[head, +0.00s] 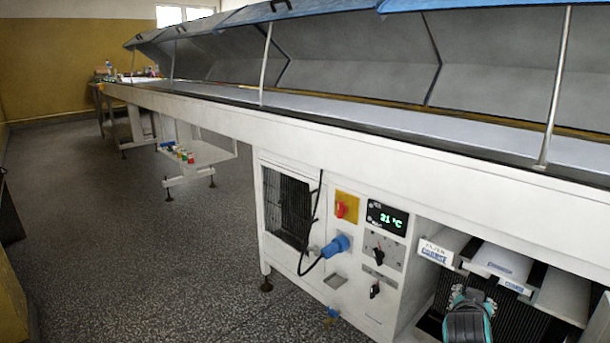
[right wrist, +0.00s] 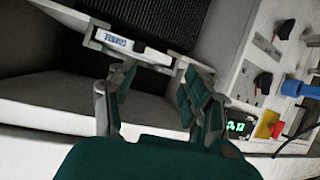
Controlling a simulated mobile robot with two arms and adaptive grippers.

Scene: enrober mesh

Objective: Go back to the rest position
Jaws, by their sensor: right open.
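My right gripper (head: 474,294) shows at the lower right of the head view, in front of the open bay in the white machine (head: 230,126). In the right wrist view the right gripper (right wrist: 155,82) has its fingers apart. A white labelled front (right wrist: 135,47), which reads "COARSE", lies just beyond the fingertips; whether they touch it I cannot tell. In the head view, pale sloping panels with small blue-and-white labels (head: 500,265) sit in the bay, with dark mesh (head: 515,312) below them. My left gripper is not in view.
Blue-edged lids (head: 300,10) stand raised above the belt. Speckled floor (head: 130,250) is clear at left.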

